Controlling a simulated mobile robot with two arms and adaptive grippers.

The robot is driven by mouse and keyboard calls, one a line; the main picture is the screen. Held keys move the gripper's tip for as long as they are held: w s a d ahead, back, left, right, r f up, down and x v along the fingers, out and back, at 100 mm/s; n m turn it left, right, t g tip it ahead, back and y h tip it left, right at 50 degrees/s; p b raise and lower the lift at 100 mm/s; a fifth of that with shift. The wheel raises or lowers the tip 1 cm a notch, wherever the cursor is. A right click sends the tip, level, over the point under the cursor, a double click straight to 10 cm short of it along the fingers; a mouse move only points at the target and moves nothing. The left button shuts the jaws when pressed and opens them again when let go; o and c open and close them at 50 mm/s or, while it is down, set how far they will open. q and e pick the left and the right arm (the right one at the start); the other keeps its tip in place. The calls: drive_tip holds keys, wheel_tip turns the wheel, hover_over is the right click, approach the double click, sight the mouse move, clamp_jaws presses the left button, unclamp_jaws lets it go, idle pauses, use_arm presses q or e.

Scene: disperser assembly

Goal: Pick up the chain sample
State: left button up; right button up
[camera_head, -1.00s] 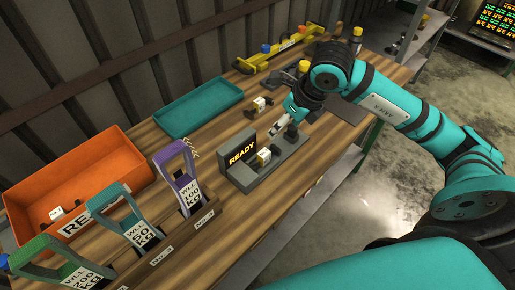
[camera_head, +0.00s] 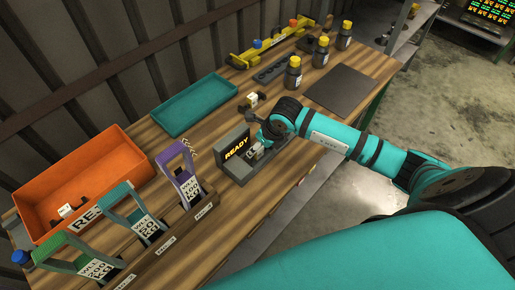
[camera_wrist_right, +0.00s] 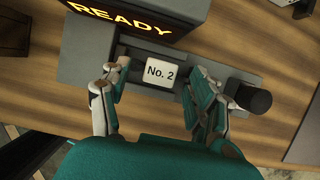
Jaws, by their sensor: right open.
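A chain sample with a white tag reading "No. 2" (camera_wrist_right: 160,75) sits in the slot of the grey tester (camera_wrist_right: 85,50). The tester (camera_head: 240,170) shows "READY" on its screen in the head view. My right gripper (camera_wrist_right: 157,88) is open, with one finger on each side of the tag; I cannot tell whether they touch the sample. In the head view my right gripper (camera_head: 262,142) is over the tester and partly hides the sample. A second tagged sample (camera_head: 252,99) lies on the table behind the tester. A third (camera_head: 70,210) lies in the orange bin.
The orange bin (camera_head: 120,150) and a teal tray (camera_head: 195,82) stand along the wall. Tagged frames, including a purple one (camera_head: 180,165), stand in a wooden rack left of the tester. Yellow-capped bottles (camera_head: 293,75) and a dark mat (camera_head: 340,90) are at the far right.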

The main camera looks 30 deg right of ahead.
drive_tip(key=shift+w+a+f, duration=0.1)
drive_tip(key=shift+w+f, duration=0.2)
drive_tip(key=shift+f, duration=0.35)
drive_tip(key=shift+r, duration=0.1)
clamp_jaws()
